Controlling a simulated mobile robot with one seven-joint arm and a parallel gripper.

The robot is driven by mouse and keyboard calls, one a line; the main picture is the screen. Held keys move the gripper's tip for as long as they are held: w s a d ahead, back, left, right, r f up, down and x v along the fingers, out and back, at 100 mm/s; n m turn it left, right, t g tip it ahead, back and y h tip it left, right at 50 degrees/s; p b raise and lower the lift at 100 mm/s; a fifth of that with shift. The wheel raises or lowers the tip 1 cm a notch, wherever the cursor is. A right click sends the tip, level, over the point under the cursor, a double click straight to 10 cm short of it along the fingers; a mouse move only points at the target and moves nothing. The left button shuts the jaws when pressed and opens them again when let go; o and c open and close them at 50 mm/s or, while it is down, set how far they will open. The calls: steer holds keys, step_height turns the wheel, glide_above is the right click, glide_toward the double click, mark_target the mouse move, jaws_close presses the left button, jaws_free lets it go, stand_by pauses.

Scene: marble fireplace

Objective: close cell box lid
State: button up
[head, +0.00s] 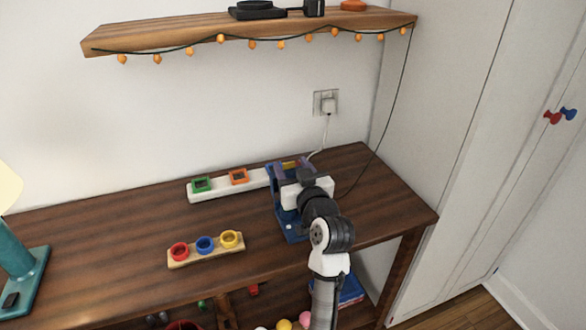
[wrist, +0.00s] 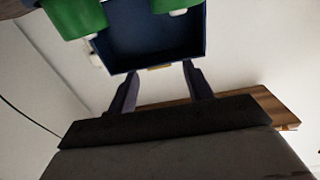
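A blue box (head: 289,228), which I take for the cell box, stands on the right part of the wooden desk, partly hidden by my arm. Its raised back part (head: 273,180) looks like an open lid. In the wrist view, a dark blue tray-like panel (wrist: 150,45) with a small yellow tab (wrist: 159,68) on its edge lies just beyond my fingertips. Two green pieces (wrist: 75,15) overlap it at the top. My gripper (wrist: 160,78) is open and empty, its fingers either side of the tab. In the head view my gripper (head: 288,174) is at the raised part; contact is unclear.
A white strip with green and orange square frames (head: 217,188) lies left of the box. A wooden holder with red, blue and yellow rings (head: 206,255) is in front. A cable hangs from the wall outlet (head: 326,103). A shelf (head: 150,36) is above; a lamp (head: 22,270) stands far left.

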steer(key=v, duration=1.3)
steer(key=shift+s+d, duration=0.15)
steer(key=shift+s, duration=0.2)
